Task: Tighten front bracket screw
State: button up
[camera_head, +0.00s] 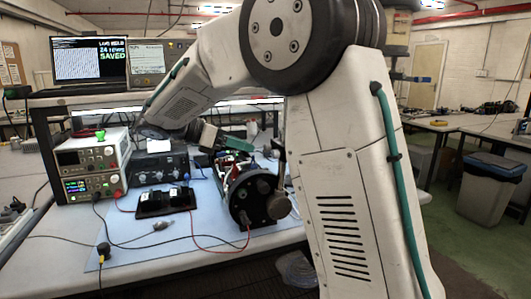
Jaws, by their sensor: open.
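The sealed cylinder (244,190) lies on a blue mat (190,238) on the bench, its dark round end plate facing me. A grey upright part with a rounded lower end (279,205) stands at its right side. The front bracket and its screw are too small to make out. My arm spans the upper middle and right of the view and bends down to the left, its far end above the back of the bench. I cannot make out my gripper's fingers, and no contact with the cylinder shows.
A power supply (91,160) stands at the left, with a dark instrument (160,168) beside it. A black double-topped block (165,201) sits on the mat. Red and black cables cross the mat. A monitor (90,62) stands on the shelf. A bin (492,190) is at the right.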

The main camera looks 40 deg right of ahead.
aim_at(273, 154)
jog(key=x, duration=0.7)
jog(key=shift+s+d, duration=0.15)
grip_shut()
